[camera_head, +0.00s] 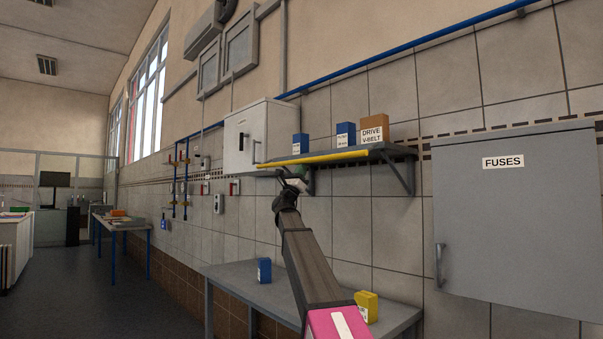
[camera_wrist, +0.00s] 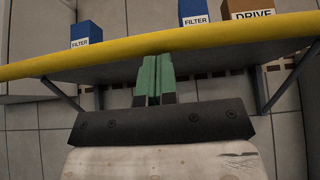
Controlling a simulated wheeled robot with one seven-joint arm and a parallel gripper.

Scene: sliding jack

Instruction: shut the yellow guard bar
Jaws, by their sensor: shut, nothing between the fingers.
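The yellow guard bar (camera_head: 312,158) runs along the front of the grey wall shelf, roughly level, its left end reaching beyond the shelf toward the grey cabinet. In the wrist view the bar (camera_wrist: 110,57) crosses the whole picture just beyond my fingertips. My gripper (camera_head: 291,172) is under the bar near its left part. In the wrist view its green fingers (camera_wrist: 153,78) are shut together with nothing between them. Their tips appear just below the bar; I cannot tell whether they touch it.
The shelf (camera_head: 390,152) holds two blue filter boxes (camera_head: 345,134) and a brown drive V-belt box (camera_head: 375,128). A grey-white cabinet (camera_head: 259,133) hangs left of it, a FUSES cabinet (camera_head: 515,225) right. Below, a bench (camera_head: 240,276) carries a blue box (camera_head: 264,270) and a yellow box (camera_head: 368,304).

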